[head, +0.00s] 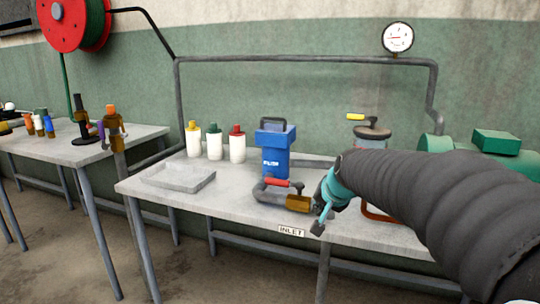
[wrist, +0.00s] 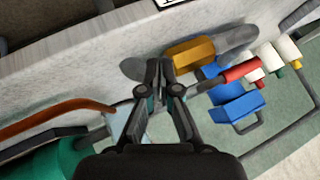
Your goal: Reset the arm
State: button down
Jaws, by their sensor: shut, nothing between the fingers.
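My arm (head: 430,190) reaches in from the right in the head view, wrapped in a dark ribbed sleeve. My gripper (head: 319,226) is low over the front edge of the middle bench, just right of a brass valve body (head: 298,203) with a red handle (head: 276,183). In the wrist view my gripper (wrist: 158,68) has its fingertips together with nothing between them. The brass valve body (wrist: 195,53) and red handle (wrist: 240,70) lie just beyond the tips to the right. I cannot tell whether the fingers touch anything.
A yellow-handled valve (head: 372,128) and green pump (head: 495,150) are at right, partly behind my arm. A pipe frame (head: 300,59) and gauge (head: 397,38) rise behind.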

jog(key=s+d+f+n+g+h, duration=0.1)
jog(key=s+f+n, duration=0.1)
jog(key=s, duration=1.3)
jog(key=s+d+f+n+g, duration=0.1)
jog(key=s+d+f+n, duration=0.1)
jog(key=s, duration=1.4)
notch_tip(320, 180, down, 2)
jog(key=shift+s+f+n+h, duration=0.15)
jog(key=shift+f+n+h, duration=0.1)
jog(key=shift+n+h, duration=0.2)
